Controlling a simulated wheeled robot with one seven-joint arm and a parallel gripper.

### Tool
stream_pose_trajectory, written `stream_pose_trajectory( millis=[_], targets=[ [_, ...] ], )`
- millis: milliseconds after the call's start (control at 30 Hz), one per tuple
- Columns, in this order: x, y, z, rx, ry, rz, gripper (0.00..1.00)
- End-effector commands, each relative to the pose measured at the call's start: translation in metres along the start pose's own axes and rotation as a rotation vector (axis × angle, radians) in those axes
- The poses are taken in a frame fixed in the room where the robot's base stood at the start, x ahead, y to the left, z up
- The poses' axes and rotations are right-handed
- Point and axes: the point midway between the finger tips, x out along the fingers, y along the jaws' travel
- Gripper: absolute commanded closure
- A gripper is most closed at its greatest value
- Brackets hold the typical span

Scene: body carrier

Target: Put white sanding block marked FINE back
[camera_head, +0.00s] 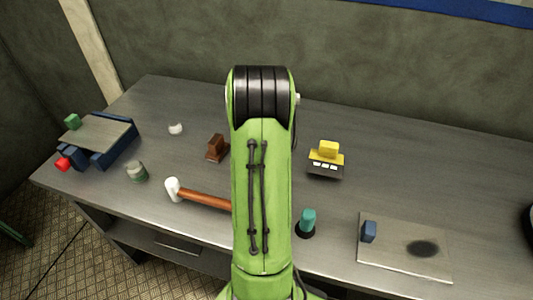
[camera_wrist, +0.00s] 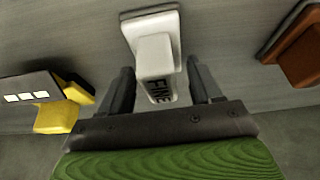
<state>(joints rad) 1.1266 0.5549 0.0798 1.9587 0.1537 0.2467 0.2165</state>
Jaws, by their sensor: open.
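The white sanding block (camera_wrist: 155,62) shows in the wrist view, with FINE in dark letters on its upright grip and a wider flat base at the far end. My gripper (camera_wrist: 159,70) is open, one dark finger on each side of the grip. I see gaps between fingers and grip, so the block does not look clamped. In the head view my green arm hides the white block and my gripper.
A yellow block (camera_head: 327,152) and a brown block (camera_head: 216,148) stand on the grey bench (camera_head: 440,170) to either side of my arm. A hammer (camera_head: 200,198), a teal-topped object (camera_head: 307,221) and a board (camera_head: 385,257) lie nearer the front. Bare bench lies at right.

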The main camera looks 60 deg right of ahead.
Motion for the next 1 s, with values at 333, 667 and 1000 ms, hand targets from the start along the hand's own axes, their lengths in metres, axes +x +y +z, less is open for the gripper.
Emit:
stream_pose_trajectory(
  millis=[333, 667, 1000],
  targets=[
    [-0.053, 0.002, -0.001, 0.000, 0.006, -0.001, 0.36],
    [-0.140, 0.002, 0.000, 0.000, 0.004, -0.002, 0.36],
    [-0.159, 0.003, 0.002, 0.000, -0.001, 0.001, 0.36]
  ],
)
